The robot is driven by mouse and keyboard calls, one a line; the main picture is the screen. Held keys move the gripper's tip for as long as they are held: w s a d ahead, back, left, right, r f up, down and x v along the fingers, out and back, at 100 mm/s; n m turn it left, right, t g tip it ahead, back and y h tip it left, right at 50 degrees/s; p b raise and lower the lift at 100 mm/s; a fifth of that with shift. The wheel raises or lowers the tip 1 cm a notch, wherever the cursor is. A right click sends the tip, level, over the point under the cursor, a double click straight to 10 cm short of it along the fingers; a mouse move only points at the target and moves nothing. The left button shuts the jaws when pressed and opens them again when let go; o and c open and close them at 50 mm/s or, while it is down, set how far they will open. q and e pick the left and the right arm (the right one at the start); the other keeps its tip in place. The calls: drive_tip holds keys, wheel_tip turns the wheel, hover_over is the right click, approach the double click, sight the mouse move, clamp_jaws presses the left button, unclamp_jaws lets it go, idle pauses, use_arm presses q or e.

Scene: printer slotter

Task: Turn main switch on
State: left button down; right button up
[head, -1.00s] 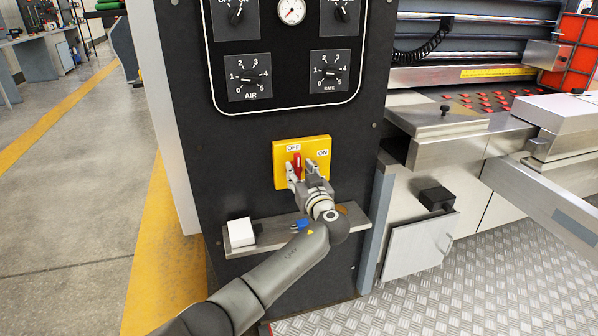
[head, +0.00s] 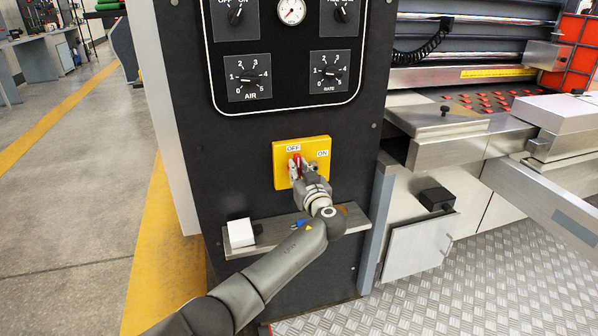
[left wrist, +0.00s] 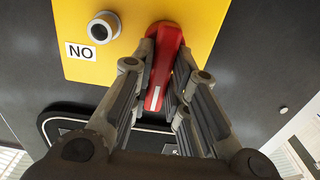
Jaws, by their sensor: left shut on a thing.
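The main switch is a red handle (head: 297,159) on a yellow plate (head: 316,148) marked OFF and ON, on the dark machine panel. The handle stands upright beneath the OFF label. My left gripper (head: 299,169) has its fingers on both sides of the handle and is shut on it. In the left wrist view the red handle (left wrist: 162,65) lies between the two fingers (left wrist: 162,85), and the yellow plate (left wrist: 75,22) is behind it. The ON label shows there upside down. My right gripper is not in view.
A grey shelf (head: 290,233) with a white box (head: 240,232) and a small blue item (head: 299,224) is below the switch, behind my left arm. AIR (head: 248,77) and RATE (head: 330,72) dials are above. Metal machinery stands to the right; open floor lies left.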

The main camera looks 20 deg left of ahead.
use_arm(q)
drive_tip(key=shift+f+m, duration=0.1)
drive_tip(key=shift+m, duration=0.2)
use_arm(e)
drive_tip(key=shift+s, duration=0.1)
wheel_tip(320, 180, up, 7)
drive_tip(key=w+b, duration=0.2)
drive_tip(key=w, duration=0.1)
use_arm(q)
drive_tip(key=shift+w+d+f+m+p, duration=0.15)
drive_tip(key=shift+d+f+m+p, duration=0.15)
drive_tip(key=shift+m, duration=2.65)
drive_tip(key=shift+w+d+f+m+p, duration=0.2)
drive_tip(key=shift+f+m+p, duration=0.1)
drive_tip(key=shift+m, duration=2.6)
drive_tip(key=shift+w+d+f+m+p, duration=0.2)
drive_tip(key=shift+f+m+p, duration=0.1)
drive_tip(key=shift+m, duration=2.65)
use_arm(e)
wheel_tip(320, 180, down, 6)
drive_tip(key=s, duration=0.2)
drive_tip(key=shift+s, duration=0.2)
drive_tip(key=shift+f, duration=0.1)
use_arm(q)
drive_tip(key=c, duration=1.4)
unclamp_jaws()
drive_tip(key=shift+s, duration=0.1)
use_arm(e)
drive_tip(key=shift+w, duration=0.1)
